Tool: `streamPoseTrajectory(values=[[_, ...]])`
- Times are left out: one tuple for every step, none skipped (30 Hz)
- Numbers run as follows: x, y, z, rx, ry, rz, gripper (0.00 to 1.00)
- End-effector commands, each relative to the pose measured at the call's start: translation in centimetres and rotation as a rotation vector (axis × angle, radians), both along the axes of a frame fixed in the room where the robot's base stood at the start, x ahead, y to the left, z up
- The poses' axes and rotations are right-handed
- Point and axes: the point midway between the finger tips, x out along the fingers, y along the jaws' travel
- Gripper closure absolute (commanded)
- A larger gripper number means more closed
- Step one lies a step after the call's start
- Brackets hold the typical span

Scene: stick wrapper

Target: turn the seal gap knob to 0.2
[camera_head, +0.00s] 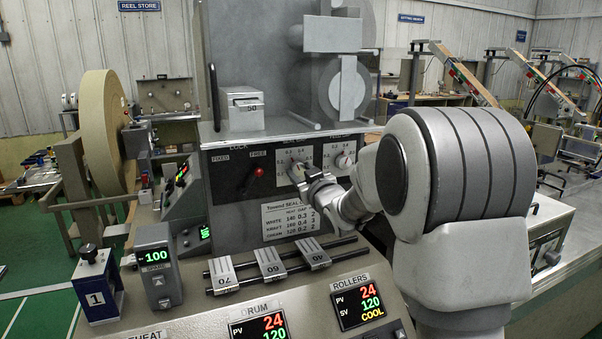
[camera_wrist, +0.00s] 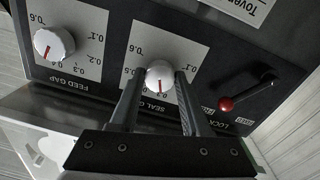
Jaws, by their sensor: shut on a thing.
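The seal gap knob (camera_wrist: 159,76) is white and round, on a white dial plate marked SEAL GAP, which appears upside down in the wrist view. Its red pointer line points down in that view, toward the lettering. 0.1 is readable at the plate's upper right and 0.5 and 0.6 at its left; my fingers hide other numbers. My gripper (camera_wrist: 157,84) is shut on the knob, one finger on each side. In the head view my gripper (camera_head: 300,177) is at the panel and mostly hides the knob.
The feed gap knob (camera_wrist: 54,43) is beside it, with its own scale. A lock lever with a red ball (camera_head: 259,171) is on the other side, near the FREE label. A settings table (camera_head: 289,216) is below.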

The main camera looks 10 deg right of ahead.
Motion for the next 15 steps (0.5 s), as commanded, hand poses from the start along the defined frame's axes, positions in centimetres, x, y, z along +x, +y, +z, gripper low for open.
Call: streamPoseTrajectory(values=[[-0.01,-0.01,-0.02,-0.001,0.000,0.000,1.00],[-0.01,-0.01,-0.04,-0.002,0.000,0.000,1.00],[-0.01,-0.01,-0.08,-0.005,-0.001,0.000,1.00],[-0.01,-0.01,-0.11,-0.008,-0.001,0.000,1.00],[-0.01,-0.01,-0.15,-0.013,-0.002,0.000,1.00],[-0.01,-0.01,-0.22,-0.022,-0.004,0.000,1.00],[-0.01,-0.01,-0.29,-0.030,-0.005,0.000,1.00],[-0.01,0.00,-0.34,-0.039,-0.008,0.000,1.00],[-0.01,0.00,-0.41,-0.054,-0.012,0.000,1.00],[-0.01,0.01,-0.46,-0.067,-0.015,0.001,1.00],[-0.02,0.01,-0.51,-0.082,-0.018,0.000,1.00],[-0.02,0.00,-0.57,-0.105,-0.023,0.000,1.00],[-0.01,0.02,-0.61,-0.124,-0.027,0.000,1.00],[-0.01,0.03,-0.64,-0.144,-0.032,0.000,1.00],[-0.01,0.03,-0.71,-0.174,-0.037,0.000,1.00]])
